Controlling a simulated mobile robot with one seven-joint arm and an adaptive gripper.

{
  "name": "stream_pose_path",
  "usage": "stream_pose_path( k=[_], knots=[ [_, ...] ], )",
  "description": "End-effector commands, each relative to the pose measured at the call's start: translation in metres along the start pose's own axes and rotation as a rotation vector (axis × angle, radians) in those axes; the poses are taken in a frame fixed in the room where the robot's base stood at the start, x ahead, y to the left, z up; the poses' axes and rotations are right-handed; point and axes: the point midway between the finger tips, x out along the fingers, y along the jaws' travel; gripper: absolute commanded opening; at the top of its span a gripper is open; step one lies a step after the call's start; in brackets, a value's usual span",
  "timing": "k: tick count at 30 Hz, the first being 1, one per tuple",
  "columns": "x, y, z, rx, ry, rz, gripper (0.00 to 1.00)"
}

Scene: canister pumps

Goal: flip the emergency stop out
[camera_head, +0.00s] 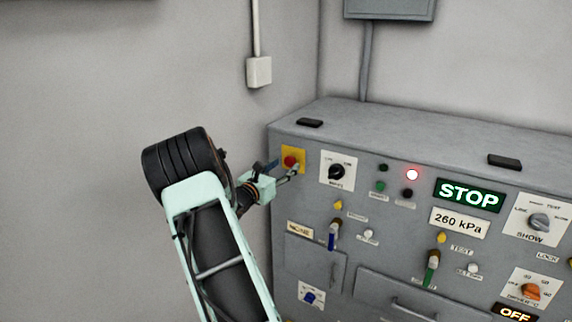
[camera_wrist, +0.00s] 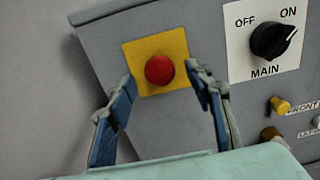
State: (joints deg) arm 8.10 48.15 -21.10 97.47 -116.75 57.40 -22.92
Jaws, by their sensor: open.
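The emergency stop is a round red button (camera_head: 291,161) on a yellow square plate (camera_head: 300,153) at the upper left of the grey panel's front. In the wrist view the red button (camera_wrist: 159,70) on its yellow plate (camera_wrist: 133,53) lies between and beyond my fingertips. My gripper (camera_head: 281,170) is open and empty, close in front of the plate. In the wrist view its two blue-and-grey fingers (camera_wrist: 160,83) stand to either side of the button, overlapping the plate's edges. I cannot tell whether they touch the panel. My gripper hides part of the plate in the head view.
The MAIN rotary switch (camera_head: 337,171) sits just right of the plate. Levers stick out below. A wall lies left of the grey cabinet (camera_head: 375,125).

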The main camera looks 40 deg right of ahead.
Motion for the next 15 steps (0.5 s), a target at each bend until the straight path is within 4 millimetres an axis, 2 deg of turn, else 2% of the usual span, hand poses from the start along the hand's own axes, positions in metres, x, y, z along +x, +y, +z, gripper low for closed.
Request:
stream_pose_path(
  k=[6,15],
  knots=[
    [0.017,0.000,0.000,0.000,0.000,0.000,0.48],
    [0.018,0.000,0.000,0.000,0.001,0.001,0.45]
  ],
)
